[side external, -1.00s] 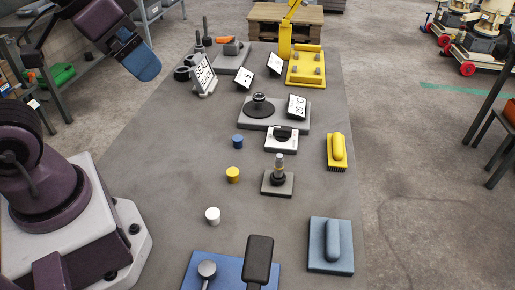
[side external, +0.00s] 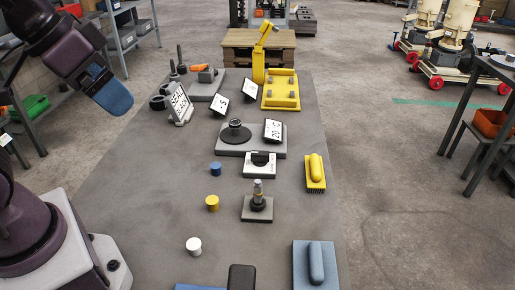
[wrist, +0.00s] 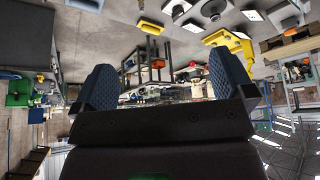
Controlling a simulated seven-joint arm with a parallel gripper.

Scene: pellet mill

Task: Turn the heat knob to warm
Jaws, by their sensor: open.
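Two knob-like parts stand in the middle of the table in the side view. One is a black round knob (side external: 235,125) on a dark disc, on a grey plate beside a "20 °C" sign (side external: 272,130). The other is a dark part (side external: 261,158) on a small white-faced block (side external: 250,171) just in front. I cannot tell which is the heat knob, nor read a warm mark. My gripper (side external: 113,97) hangs at the upper left, beyond the table's left edge and far from both. In the wrist view its blue fingers (wrist: 162,82) are apart with nothing between them.
A post on a dark base (side external: 257,207), a yellow brush (side external: 315,172), a blue float (side external: 316,264) and small blue, yellow and white cylinders stand on the table. A yellow tray (side external: 281,103) and more signs are at the back. The table's left strip is bare.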

